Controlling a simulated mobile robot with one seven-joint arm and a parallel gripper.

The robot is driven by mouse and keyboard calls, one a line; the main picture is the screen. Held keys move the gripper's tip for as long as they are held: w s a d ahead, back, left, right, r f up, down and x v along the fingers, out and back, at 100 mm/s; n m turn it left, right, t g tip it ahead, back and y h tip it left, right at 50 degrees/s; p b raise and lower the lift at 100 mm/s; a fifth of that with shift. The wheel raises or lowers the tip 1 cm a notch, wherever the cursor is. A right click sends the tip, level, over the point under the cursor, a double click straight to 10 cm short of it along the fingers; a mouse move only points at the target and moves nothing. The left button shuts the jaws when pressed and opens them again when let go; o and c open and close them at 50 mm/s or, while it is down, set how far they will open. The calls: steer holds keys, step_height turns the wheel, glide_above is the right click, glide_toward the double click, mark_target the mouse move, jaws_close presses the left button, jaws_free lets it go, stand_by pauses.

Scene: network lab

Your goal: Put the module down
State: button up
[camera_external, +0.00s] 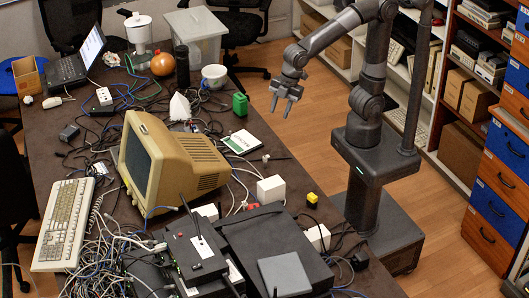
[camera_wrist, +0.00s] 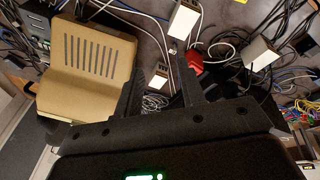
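My gripper (camera_external: 282,105) hangs in the air near the right edge of the table in the external view, fingers pointing down. In the wrist view its two dark fingers (camera_wrist: 160,80) stand apart, and nothing is visible held between them. A small white box (camera_wrist: 158,78) shows in the gap, well beyond the fingertips. I cannot tell for sure which object is the module. A red object (camera_wrist: 194,58) shows beyond the right finger.
The dark table (camera_external: 240,85) is crowded with cables. A beige monitor (camera_external: 165,160) stands mid-table, also in the wrist view (camera_wrist: 90,68). A keyboard (camera_external: 65,220), black router (camera_external: 195,250), white box (camera_external: 270,189) and green object (camera_external: 240,104) lie around. Shelves (camera_external: 460,75) stand at right.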

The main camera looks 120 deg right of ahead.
steer(key=s+d+m+t, duration=0.1)
steer(key=s+m, duration=0.3)
steer(key=s, duration=0.4)
steer(key=s+d+r+m+t, duration=0.1)
steer(key=s+d+m, duration=0.2)
steer(key=s, duration=0.5)
steer(key=shift+s+r+m, duration=0.15)
steer(key=shift+s+m, duration=0.2)
steer(key=shift+m, duration=0.05)
steer(key=shift+o, duration=0.5)
